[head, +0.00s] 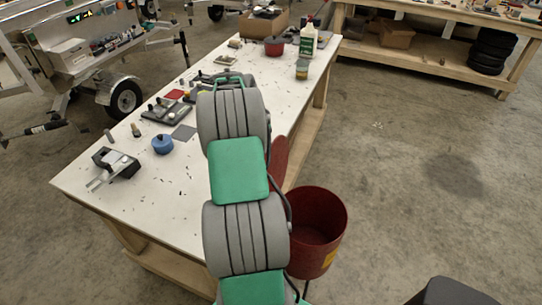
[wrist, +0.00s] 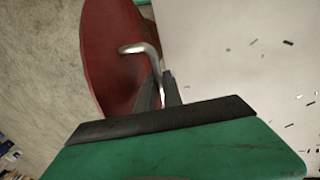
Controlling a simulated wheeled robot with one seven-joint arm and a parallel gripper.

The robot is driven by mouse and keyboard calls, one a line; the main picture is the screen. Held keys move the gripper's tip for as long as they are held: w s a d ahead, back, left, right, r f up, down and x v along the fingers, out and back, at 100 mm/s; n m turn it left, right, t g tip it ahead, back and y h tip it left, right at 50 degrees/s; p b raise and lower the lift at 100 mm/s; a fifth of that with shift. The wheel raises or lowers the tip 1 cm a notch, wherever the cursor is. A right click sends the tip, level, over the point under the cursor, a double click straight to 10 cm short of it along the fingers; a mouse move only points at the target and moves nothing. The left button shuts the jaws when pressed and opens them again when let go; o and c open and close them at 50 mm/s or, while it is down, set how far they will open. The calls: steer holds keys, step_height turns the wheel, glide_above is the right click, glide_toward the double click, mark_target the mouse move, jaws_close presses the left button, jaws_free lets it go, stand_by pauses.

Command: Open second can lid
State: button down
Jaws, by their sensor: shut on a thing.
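A red can (head: 317,232) stands on the floor beside the table's right edge, its mouth open and its dark inside in view. Its round red lid (head: 280,157) stands steeply tilted up at the can's table side, partly hidden by my arm. In the wrist view the lid (wrist: 103,60) fills the upper left. A bent metal handle (wrist: 140,47) runs from it to between my fingers. My gripper (wrist: 160,92) is shut on this handle. In the head view my arm hides the gripper.
The long white table (head: 180,210) lies left of the can. A blue round object (head: 162,144), a grey vise-like tool (head: 115,165) and small parts lie on it. The floor right of the can is clear.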

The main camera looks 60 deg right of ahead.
steer(key=w, duration=0.1)
steer(key=w+f, duration=0.1)
steer(key=shift+w+a, duration=0.2)
steer(key=shift+w, duration=0.2)
steer(key=shift+w+r, duration=0.1)
steer(key=shift+w, duration=0.05)
steer(key=c, duration=1.9)
jaws_free()
steer(key=shift+c, duration=0.2)
steer(key=o, duration=0.3)
steer(key=shift+w, duration=0.35)
steer(key=shift+o, duration=0.8)
steer(key=shift+s, duration=0.2)
step_height(320, 180, up, 8)
steer(key=w, duration=0.1)
steer(key=shift+w+a, duration=0.15)
steer(key=shift+w, duration=0.15)
